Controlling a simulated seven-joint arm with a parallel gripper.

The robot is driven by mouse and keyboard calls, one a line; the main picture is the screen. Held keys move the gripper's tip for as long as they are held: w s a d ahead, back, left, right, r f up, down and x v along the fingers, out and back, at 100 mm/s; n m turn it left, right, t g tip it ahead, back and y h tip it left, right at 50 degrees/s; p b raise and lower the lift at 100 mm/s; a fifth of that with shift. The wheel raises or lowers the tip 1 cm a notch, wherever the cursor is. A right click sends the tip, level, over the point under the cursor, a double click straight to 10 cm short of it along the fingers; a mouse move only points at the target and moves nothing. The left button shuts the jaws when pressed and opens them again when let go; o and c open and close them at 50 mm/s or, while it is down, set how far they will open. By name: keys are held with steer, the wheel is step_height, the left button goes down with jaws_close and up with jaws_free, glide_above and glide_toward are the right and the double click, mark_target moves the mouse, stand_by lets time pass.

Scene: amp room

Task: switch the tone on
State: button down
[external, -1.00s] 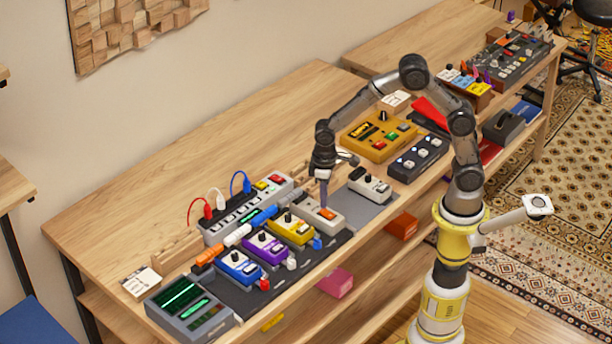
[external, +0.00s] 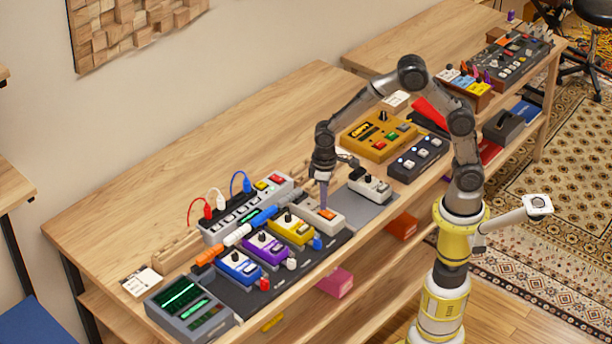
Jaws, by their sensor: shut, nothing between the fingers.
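A pale grey box (external: 333,222) with an orange switch (external: 326,214) on its top sits at the right end of the row of pedals. I cannot read a label on it, nor tell how the switch is set. My gripper (external: 323,206) is shut and empty, pointing down at this box. Its fingertips are at the near side of the orange switch in the picture; whether they touch it I cannot tell. A dark grey unit with a screen (external: 182,296) stands at the front left, showing green lines.
Yellow (external: 290,230), purple (external: 266,247) and blue (external: 240,266) pedals stand left of the box. A white pedal (external: 370,187) sits on a grey mat to its right. A power strip (external: 246,212) with cables lies behind.

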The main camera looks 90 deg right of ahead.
steer(key=shift+f, duration=0.6)
stand_by(0.3)
steer(key=shift+r, duration=3.5)
step_height(320, 180, up, 7)
steer(key=t, duration=0.2)
glide_above(327, 213)
steer(key=s+a+r+n+t, duration=0.1)
steer(key=s+a+r+t, duration=0.1)
steer(key=s+r, duration=0.55)
steer(key=s+f+n+t, duration=0.1)
steer(key=s+f, duration=0.1)
steer(key=s, duration=1.3)
steer(key=shift+a+f+n+t, duration=0.25)
steer(key=shift+a+n+t, duration=0.05)
steer(key=shift+a+n, duration=0.1)
